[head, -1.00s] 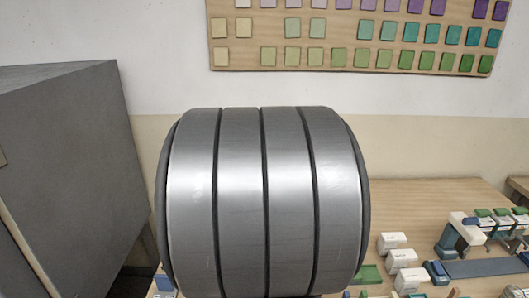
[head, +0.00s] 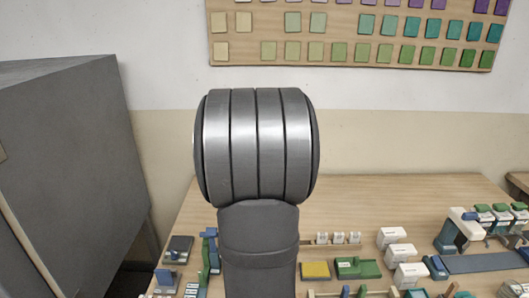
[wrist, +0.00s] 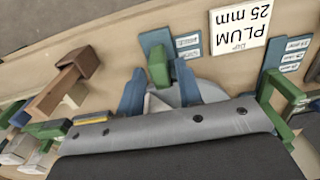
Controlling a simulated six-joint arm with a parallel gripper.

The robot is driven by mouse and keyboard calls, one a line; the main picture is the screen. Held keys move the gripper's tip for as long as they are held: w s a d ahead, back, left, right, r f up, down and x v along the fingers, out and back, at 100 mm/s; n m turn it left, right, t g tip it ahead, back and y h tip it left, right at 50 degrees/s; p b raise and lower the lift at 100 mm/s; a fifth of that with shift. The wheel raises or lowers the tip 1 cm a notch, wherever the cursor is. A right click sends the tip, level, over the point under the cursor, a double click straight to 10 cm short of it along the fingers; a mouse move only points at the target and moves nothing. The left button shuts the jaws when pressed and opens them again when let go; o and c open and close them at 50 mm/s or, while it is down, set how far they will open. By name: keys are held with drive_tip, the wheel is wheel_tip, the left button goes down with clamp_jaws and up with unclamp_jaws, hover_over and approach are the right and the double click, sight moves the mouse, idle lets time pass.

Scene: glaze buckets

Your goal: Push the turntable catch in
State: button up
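My gripper (wrist: 158,92) shows at the bottom middle of the wrist view as two blue fingers standing apart, with its dark body below. Nothing is visibly held between them. A green block (wrist: 157,64) on a blue upright plate shows beyond and between the fingertips; I cannot tell if they touch. A grey rounded piece (wrist: 207,92), perhaps the turntable, lies behind the fingers, partly hidden by my gripper. I cannot tell which part is the catch. In the head view my arm hides the middle of the bench, and my gripper is not visible there.
A sign reading PLUM 25 mm (wrist: 240,30) lies near the fingers. A brown wooden piece (wrist: 62,82) stands left, a green clamp (wrist: 280,90) right. In the head view, white boxes (head: 392,237) stand right on the bench, and a grey cabinet (head: 70,170) stands left.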

drive_tip(key=shift+c, duration=0.2)
clamp_jaws()
drive_tip(key=shift+w, duration=0.9)
drive_tip(key=shift+o, duration=0.3)
unclamp_jaws()
drive_tip(key=shift+r, duration=0.1)
